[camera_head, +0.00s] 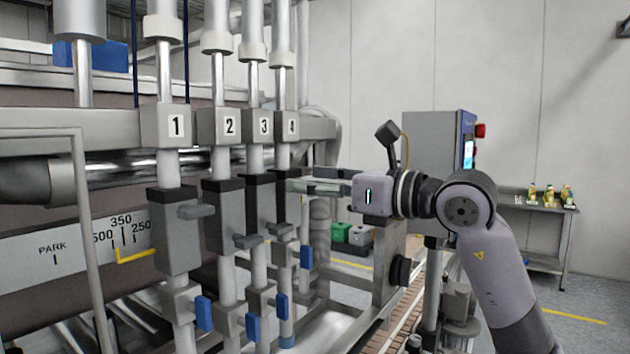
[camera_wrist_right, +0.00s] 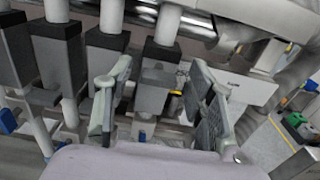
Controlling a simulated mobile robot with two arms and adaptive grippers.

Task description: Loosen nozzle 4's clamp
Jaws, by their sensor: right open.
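Nozzle 4 (camera_head: 292,126) is the rightmost numbered tube in the head view. Its dark-topped grey clamp block (camera_head: 292,210) is partly covered by my right gripper (camera_head: 296,185), which reaches in from the right. In the right wrist view my right gripper (camera_wrist_right: 162,68) is open, one finger on each side of the rightmost clamp block (camera_wrist_right: 155,97). A small grey handle shows on that block between the fingers. I cannot tell whether a finger touches it. My left gripper is not in view.
Nozzles 1 (camera_head: 176,126), 2 (camera_head: 229,127) and 3 (camera_head: 264,127) stand close by on the left, with similar blocks and handles. Blue levers (camera_head: 306,256) hang below. A grey control cabinet (camera_head: 430,150) stands behind my right arm. A side table (camera_head: 530,206) is at the right.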

